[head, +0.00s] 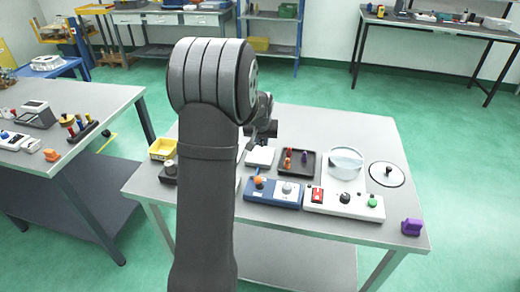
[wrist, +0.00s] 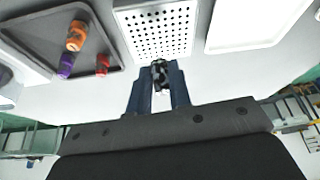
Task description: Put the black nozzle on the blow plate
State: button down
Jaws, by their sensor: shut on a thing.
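The black nozzle (wrist: 160,74) is between the two fingers of my gripper (wrist: 158,92) in the wrist view, and the fingers are shut on it. The blow plate (wrist: 148,48) is a white plate with rows of small dark holes. In the wrist view the nozzle shows at the plate's near edge; I cannot tell whether it touches. In the head view my gripper (head: 262,132) is above and close to the plate (head: 260,157), and my arm hides part of that area. The nozzle cannot be made out there.
A dark tray (head: 284,172) beside the plate holds red, purple and orange nozzles. A glass dish (head: 345,158), a blue control box (head: 272,193), a white button box (head: 330,205) and a purple piece (head: 412,227) share the table. A white tray (wrist: 258,45) lies right of the plate.

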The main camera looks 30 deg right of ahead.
aim_at(260, 154)
jog(key=shift+w+a+f, duration=0.15)
jog(key=shift+w+f, duration=0.15)
jog(key=shift+f, duration=1.85)
jog(key=shift+f, duration=0.1)
jog(key=c, duration=1.3)
grip_release()
jog(key=v, duration=1.2)
jog(key=shift+s, duration=0.1)
jog(key=x, duration=1.2)
jog(key=shift+f, duration=0.2)
jog(key=shift+r, duration=1.4)
